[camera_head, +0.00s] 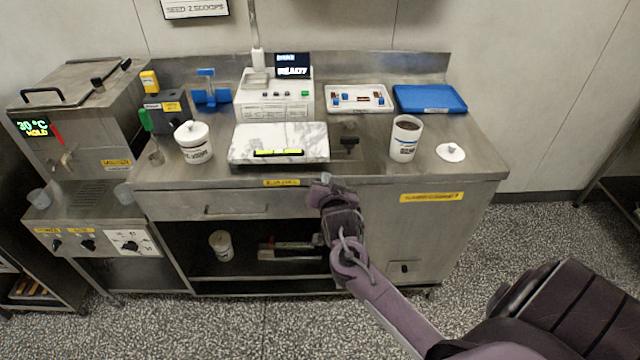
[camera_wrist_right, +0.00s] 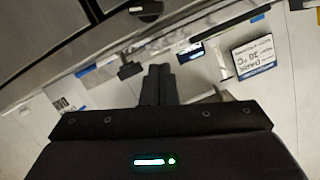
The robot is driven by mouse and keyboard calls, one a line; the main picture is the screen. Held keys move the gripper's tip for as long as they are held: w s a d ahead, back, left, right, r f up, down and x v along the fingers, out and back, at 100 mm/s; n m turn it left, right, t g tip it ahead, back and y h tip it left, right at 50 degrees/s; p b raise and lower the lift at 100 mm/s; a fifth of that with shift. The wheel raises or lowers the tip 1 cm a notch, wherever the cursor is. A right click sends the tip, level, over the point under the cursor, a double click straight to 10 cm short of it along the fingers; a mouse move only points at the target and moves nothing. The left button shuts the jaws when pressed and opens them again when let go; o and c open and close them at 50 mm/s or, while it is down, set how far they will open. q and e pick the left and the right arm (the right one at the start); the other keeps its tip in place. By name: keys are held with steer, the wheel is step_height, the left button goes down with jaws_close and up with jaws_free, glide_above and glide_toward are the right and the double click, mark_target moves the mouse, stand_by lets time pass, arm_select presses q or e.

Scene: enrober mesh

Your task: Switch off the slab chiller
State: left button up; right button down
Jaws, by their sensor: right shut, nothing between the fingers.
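A white marble slab (camera_head: 250,145) lies on the steel counter, with a black strip bearing a bright yellow-green label on its front. A black switch-like part (camera_head: 347,142) stands on the counter just right of the slab. A small dark knob (camera_head: 404,267) is on a plate low on the cabinet front. I cannot tell which control belongs to the slab chiller. My right gripper (camera_head: 324,182) is at the counter's front edge, below and right of the slab. In the right wrist view its fingers (camera_wrist_right: 158,78) are together and empty. My left gripper is not in view.
A white lidded jar (camera_head: 193,143) stands left of the slab, and a white cup with dark contents (camera_head: 405,138) stands right. A scale-like machine (camera_head: 275,98), a white tray (camera_head: 358,108) and a blue tray (camera_head: 429,98) are behind. A tempering machine (camera_head: 85,120) stands left.

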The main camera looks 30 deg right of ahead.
steer(key=shift+w+f+p, duration=0.25)
steer(key=shift+w+f, duration=0.5)
steer(key=shift+f, duration=0.35)
steer(key=shift+w+f+p, duration=0.2)
steer(key=shift+w+f, duration=0.55)
steer(key=shift+f, duration=0.3)
